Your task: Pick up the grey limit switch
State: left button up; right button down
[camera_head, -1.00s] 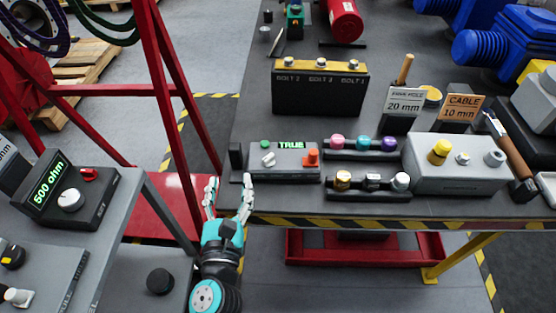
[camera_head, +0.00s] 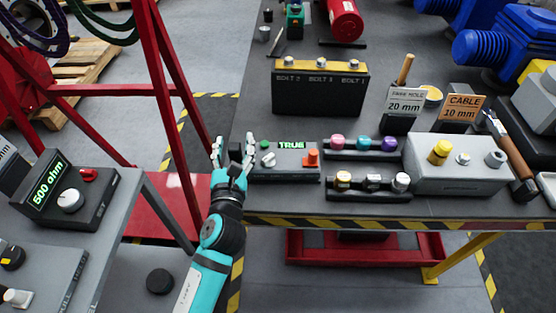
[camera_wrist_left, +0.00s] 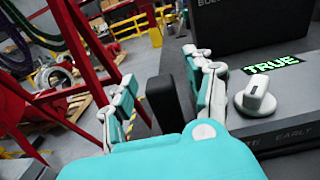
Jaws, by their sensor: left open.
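I cannot tell for sure which thing is the grey limit switch. A dark grey upright block (camera_head: 235,152) stands at the table's left edge, beside a grey box (camera_head: 284,172) with a lit TRUE display. My left gripper (camera_head: 233,160) is open at that edge, one finger on each side of the block. In the left wrist view the block (camera_wrist_left: 163,104) shows between the open fingers, with the TRUE display (camera_wrist_left: 271,64) to its right. Contact with the fingers cannot be told. My right gripper is not in view.
The grey box has a white knob (camera_head: 268,160) and an orange-red part (camera_head: 312,158). Racks of coloured knobs (camera_head: 362,144) and metallic knobs (camera_head: 372,181) stand to its right. A black bolt box (camera_head: 319,92) is behind. A red frame (camera_head: 172,90) rises left of my arm.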

pick_arm(q)
grip_shut()
dwell(0.3)
jog(key=shift+r, duration=0.25)
